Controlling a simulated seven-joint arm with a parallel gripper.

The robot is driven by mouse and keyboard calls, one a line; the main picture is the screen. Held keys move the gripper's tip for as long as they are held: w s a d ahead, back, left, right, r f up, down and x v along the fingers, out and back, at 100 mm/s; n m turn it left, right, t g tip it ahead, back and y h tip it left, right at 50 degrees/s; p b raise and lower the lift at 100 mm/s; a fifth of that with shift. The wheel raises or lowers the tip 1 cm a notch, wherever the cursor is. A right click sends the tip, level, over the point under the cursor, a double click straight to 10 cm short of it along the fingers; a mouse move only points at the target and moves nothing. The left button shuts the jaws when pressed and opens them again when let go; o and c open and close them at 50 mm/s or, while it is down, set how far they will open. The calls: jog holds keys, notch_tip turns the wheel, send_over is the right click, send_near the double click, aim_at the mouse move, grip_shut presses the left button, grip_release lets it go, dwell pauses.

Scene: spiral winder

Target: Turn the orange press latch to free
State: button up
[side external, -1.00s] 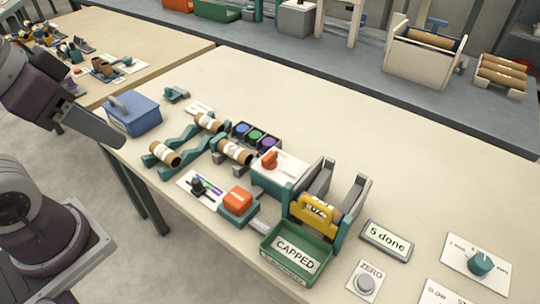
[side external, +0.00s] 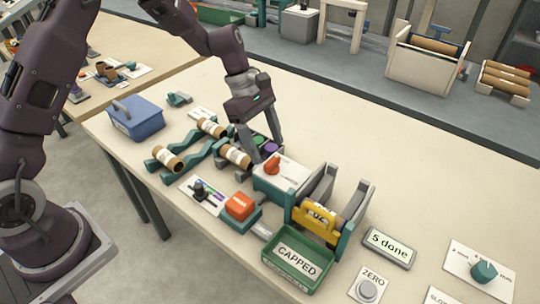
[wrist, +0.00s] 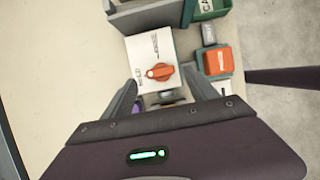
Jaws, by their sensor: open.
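The orange press latch (side external: 272,165) is a small knob on top of a white-topped teal box (side external: 285,178). In the wrist view the latch (wrist: 160,72) sits on the white plate (wrist: 150,48), its pointer lying across the plate, with printed labels too small to read surely. My gripper (side external: 266,152) is open and empty, pointing down just behind and above the latch. In the wrist view its fingers (wrist: 165,92) flank the space just below the latch. It does not appear to touch the latch.
A yellow handle (side external: 318,217) and grey press walls stand right of the latch. An orange button (side external: 240,205) and green CAPPED tray (side external: 297,262) are in front. Cardboard tubes (side external: 235,156) rest on teal rails to the left.

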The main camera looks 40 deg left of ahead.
aim_at(271, 159)
jog(key=x, duration=0.4)
jog(key=c, duration=1.4)
jog(key=shift+o, duration=0.2)
